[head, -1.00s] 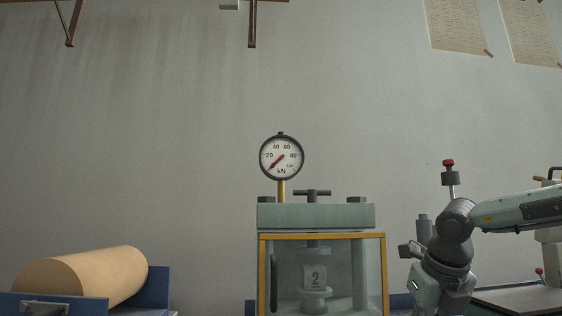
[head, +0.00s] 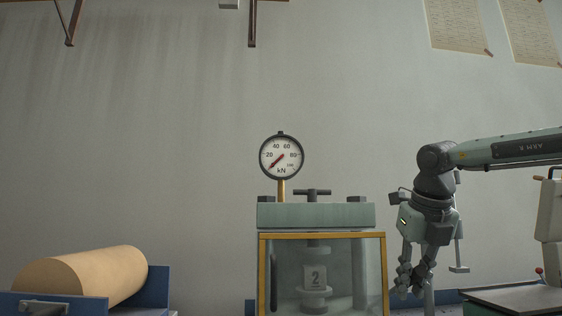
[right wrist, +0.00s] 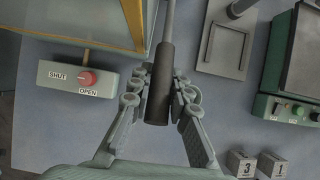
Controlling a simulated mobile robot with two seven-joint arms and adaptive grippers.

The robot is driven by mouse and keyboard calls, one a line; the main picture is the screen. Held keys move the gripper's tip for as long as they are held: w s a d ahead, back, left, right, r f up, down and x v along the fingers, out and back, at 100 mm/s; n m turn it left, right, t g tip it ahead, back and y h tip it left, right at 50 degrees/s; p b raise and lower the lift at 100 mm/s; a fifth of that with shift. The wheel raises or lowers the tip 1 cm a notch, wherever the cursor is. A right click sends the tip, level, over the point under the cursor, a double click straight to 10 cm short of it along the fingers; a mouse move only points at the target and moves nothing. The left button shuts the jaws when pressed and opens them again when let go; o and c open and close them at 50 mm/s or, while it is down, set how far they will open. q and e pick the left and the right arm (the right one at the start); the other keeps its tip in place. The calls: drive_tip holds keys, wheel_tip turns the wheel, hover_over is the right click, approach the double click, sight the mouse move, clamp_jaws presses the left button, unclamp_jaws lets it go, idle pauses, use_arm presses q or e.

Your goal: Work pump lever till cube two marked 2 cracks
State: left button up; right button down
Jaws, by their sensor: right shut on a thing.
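Cube two (head: 315,278), grey and marked 2, stands whole between the platens of the press (head: 316,216), behind its yellow-framed clear guard. The red needle of the kN gauge (head: 281,157) points to the lower left, at the bottom of the scale. My right gripper (head: 412,292) is right of the press, pointing down. In the right wrist view the right gripper (right wrist: 157,98) is shut around the dark grip of the pump lever (right wrist: 160,75). A valve box with a red knob (right wrist: 87,78) is marked SHUT and OPEN; its setting is unclear. My left gripper is out of view.
Cubes 3 (right wrist: 242,163) and 1 (right wrist: 272,167) sit at lower right in the wrist view. A square tray (right wrist: 224,50) and a green machine (right wrist: 290,105) with buttons lie right of the lever. A tan cylinder (head: 85,278) rests in a blue cradle at left.

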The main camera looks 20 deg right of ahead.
drive_tip(key=shift+r, duration=0.2)
drive_tip(key=s+f, duration=0.1)
drive_tip(key=f, duration=0.5)
drive_tip(key=s+f, duration=0.1)
drive_tip(key=f, duration=0.1)
drive_tip(key=shift+s+a+f, duration=0.3)
drive_tip(key=shift+a+f, duration=0.1)
drive_tip(key=shift+f, duration=0.75)
drive_tip(key=r, duration=0.3)
drive_tip(key=w+r, duration=0.1)
drive_tip(key=r, duration=0.2)
drive_tip(key=w+r, duration=0.1)
drive_tip(key=r, duration=0.2)
drive_tip(key=shift+w+d, duration=0.2)
drive_tip(key=shift+d, duration=0.2)
